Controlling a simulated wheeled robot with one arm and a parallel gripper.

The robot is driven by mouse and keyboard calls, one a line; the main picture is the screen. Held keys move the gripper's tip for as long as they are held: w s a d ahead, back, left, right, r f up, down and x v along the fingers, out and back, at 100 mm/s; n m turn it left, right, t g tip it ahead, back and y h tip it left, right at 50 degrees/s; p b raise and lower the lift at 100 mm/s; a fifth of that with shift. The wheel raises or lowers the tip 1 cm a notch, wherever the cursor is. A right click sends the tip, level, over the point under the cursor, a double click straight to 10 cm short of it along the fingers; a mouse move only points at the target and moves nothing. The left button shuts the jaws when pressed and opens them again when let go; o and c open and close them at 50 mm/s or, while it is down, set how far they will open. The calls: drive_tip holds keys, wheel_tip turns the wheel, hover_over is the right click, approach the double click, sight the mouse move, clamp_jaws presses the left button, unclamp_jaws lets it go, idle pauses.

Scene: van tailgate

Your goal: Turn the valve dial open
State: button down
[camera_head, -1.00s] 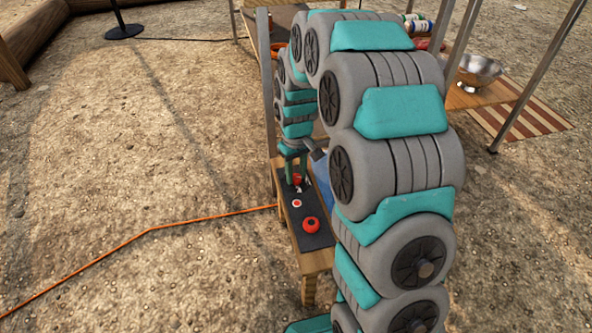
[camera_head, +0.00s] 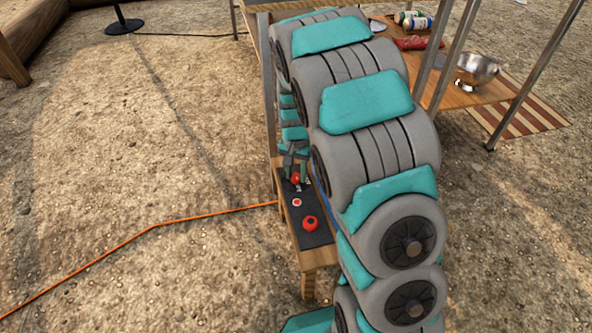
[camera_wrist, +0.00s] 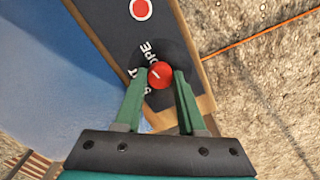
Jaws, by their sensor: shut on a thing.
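The valve dial (camera_wrist: 160,75) is a round red knob with a white pointer line, set on a dark panel (camera_wrist: 105,22) with white lettering beside it. In the wrist view the two green fingers of my gripper (camera_wrist: 161,82) are shut on the dial, one on each side. The letters "OPE" show next to the dial; the rest of the lettering is partly hidden by a finger. In the head view the dial (camera_head: 296,179) shows small at the far end of the panel, with my gripper (camera_head: 298,175) over it.
A red and white round button (camera_head: 297,202) and a larger red knob (camera_head: 310,223) sit on the same panel, nearer the camera. An orange cable (camera_head: 150,232) runs over the ground to the left. A metal bowl (camera_head: 476,69) stands on a wooden table at right.

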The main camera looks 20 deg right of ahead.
sight(296, 176)
drive_tip(key=shift+m, duration=0.9)
drive_tip(key=c, duration=0.5)
unclamp_jaws()
wheel_tip(296, 176, up, 7)
drive_tip(key=shift+r+p, duration=0.2)
drive_tip(key=shift+p, duration=0.25)
drive_tip(key=shift+r, duration=0.2)
